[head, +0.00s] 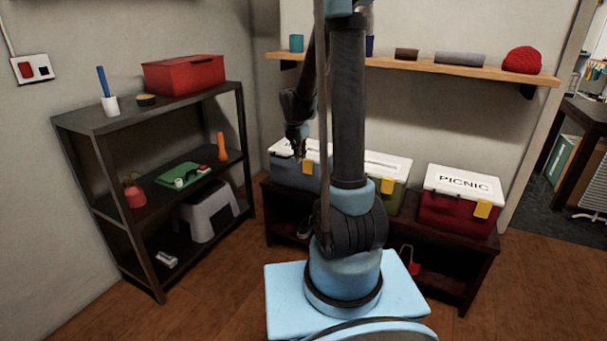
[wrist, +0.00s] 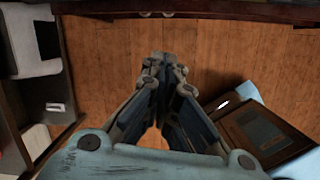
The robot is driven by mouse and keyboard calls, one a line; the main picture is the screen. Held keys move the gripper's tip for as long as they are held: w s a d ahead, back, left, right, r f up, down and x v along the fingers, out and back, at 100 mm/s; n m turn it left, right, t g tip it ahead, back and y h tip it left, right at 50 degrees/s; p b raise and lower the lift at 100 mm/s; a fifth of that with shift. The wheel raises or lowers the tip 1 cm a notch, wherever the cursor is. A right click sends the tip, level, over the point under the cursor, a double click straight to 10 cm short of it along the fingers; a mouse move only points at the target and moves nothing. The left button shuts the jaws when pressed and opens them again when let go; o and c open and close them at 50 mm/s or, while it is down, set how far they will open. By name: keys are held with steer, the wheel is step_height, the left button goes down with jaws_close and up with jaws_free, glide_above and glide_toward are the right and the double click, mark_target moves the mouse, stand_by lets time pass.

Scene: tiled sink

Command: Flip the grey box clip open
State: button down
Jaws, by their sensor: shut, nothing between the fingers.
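The grey box (head: 284,173) with a white lid stands at the left end of the low dark bench. Its yellow clip (head: 307,167) is on the front face near the lid edge; I cannot tell whether it is flipped up or down. My gripper (head: 299,157) hangs pointing down in front of the box and overlaps it in the head view. In the wrist view my gripper (wrist: 167,62) has its fingertips together with nothing between them, over bare floor. The grey box does not show in the wrist view.
A green box (head: 400,197), partly behind my arm, and a red box (head: 455,211) stand further right on the bench (head: 480,250). A dark shelf unit (head: 100,120) stands left. A wall shelf (head: 450,68) with small items runs above. The wooden floor (head: 220,290) is clear.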

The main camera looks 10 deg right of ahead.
mark_target(304, 171)
steer(key=w+f+n, duration=0.2)
steer(key=w+f, duration=0.1)
steer(key=shift+w+a+n, duration=0.15)
steer(key=shift+a+n, duration=0.15)
steer(key=shift+a, duration=0.1)
steer(key=shift+w+d+f, duration=0.65)
steer(key=shift+w+f, duration=0.2)
steer(key=shift+f, duration=0.75)
steer(key=shift+w+d+f, duration=0.6)
steer(key=shift+w+f, duration=0.3)
steer(key=shift+f, duration=0.7)
steer(key=shift+w+d+f, duration=0.65)
steer(key=shift+w+f, duration=0.2)
steer(key=shift+f, duration=0.75)
